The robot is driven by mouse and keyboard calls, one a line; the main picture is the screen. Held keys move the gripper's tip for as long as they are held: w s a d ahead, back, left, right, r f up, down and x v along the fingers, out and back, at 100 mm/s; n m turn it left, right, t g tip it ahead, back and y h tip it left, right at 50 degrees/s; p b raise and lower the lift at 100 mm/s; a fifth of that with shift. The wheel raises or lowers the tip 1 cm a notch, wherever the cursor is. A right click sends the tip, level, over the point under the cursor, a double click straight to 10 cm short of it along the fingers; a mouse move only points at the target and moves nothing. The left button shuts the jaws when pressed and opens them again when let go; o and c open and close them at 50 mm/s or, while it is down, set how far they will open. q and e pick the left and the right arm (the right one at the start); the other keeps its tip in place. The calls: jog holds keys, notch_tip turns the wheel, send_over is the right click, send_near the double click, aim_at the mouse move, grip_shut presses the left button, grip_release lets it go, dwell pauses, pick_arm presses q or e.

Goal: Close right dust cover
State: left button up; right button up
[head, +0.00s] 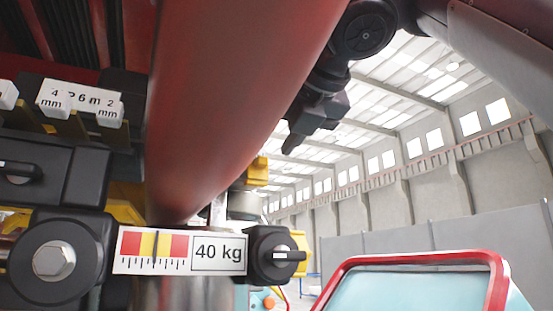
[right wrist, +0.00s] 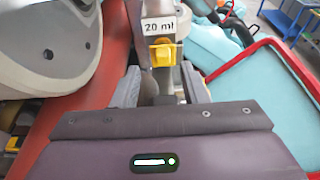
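A light-blue panel with a red rim (head: 418,285) stands at the lower right of the head view. A similar red-edged light-blue panel (right wrist: 262,95) fills the right side of the right wrist view; I cannot tell for sure that either is the right dust cover. My right gripper (head: 293,142) hangs at the upper middle of the head view, above and left of the panel and apart from it. In the right wrist view its two fingers (right wrist: 160,88) are spread, with no held object visible between them. My left gripper is not in view.
A large red cylinder (head: 240,80) blocks much of the head view. Below it is a "40 kg" scale plate (head: 180,250) with a dark knob (head: 274,255). A "20 ml" label (right wrist: 159,26) and yellow part (right wrist: 163,52) lie beyond the right fingers.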

jog(key=shift+s+d+r, duration=0.15)
jog(key=shift+s+d, duration=0.25)
jog(key=shift+d, duration=0.1)
jog(key=shift+s, duration=0.15)
dwell(0.3)
